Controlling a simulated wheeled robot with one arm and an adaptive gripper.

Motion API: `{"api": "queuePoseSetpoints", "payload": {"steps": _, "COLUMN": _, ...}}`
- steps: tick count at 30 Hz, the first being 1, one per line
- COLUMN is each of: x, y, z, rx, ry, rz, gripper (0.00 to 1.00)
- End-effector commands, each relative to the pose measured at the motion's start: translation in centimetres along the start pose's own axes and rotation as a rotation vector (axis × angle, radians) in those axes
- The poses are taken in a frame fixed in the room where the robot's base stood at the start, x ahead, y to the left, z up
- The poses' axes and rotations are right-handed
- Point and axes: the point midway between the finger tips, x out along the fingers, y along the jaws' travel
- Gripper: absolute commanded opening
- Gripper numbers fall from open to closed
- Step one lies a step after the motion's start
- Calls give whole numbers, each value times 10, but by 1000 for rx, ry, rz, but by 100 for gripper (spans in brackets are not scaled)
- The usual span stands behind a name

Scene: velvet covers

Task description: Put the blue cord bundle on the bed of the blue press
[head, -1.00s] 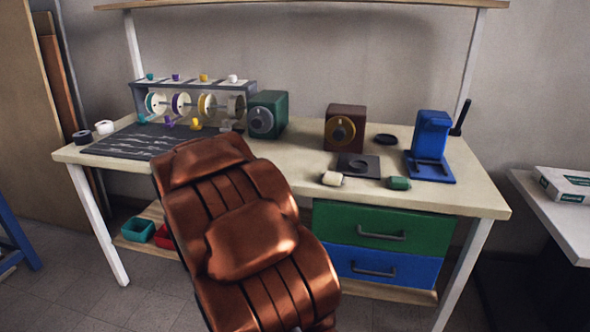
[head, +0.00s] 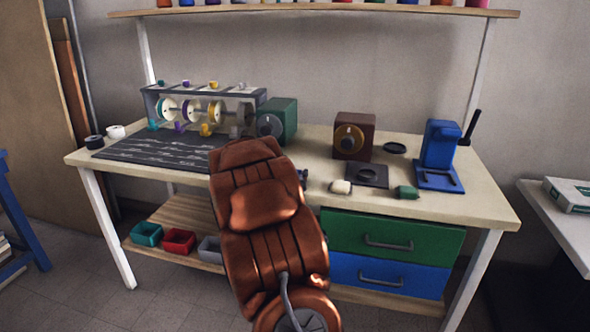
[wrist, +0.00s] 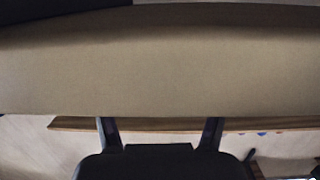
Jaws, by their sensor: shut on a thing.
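My arm rises in front of the bench and hides my gripper in the head view. In the wrist view my gripper (wrist: 160,132) shows its two dark fingers, spaced apart. The thing between them cannot be made out there. A small dark bit beside my arm is too small to tell.
A brown box with a dial (head: 351,136), a dark square plate (head: 367,176) and a black ring (head: 395,148) stand left of the press. A green box (head: 278,121), a spool rack (head: 205,92) and a dark mat (head: 150,153) are further left. A shelf (head: 300,9) runs above.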

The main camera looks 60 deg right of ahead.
Motion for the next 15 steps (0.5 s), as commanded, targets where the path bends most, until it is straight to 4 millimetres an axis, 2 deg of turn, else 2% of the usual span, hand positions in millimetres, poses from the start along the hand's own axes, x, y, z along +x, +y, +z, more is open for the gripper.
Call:
{"api": "queuePoseSetpoints", "payload": {"steps": 11, "x": 38, "y": 0, "z": -5, "rx": 1, "ry": 0, "rz": 0, "gripper": 48}}
{"api": "queuePoseSetpoints", "payload": {"steps": 15, "x": 37, "y": 0, "z": -3, "rx": 1, "ry": 0, "rz": -1, "gripper": 48}}
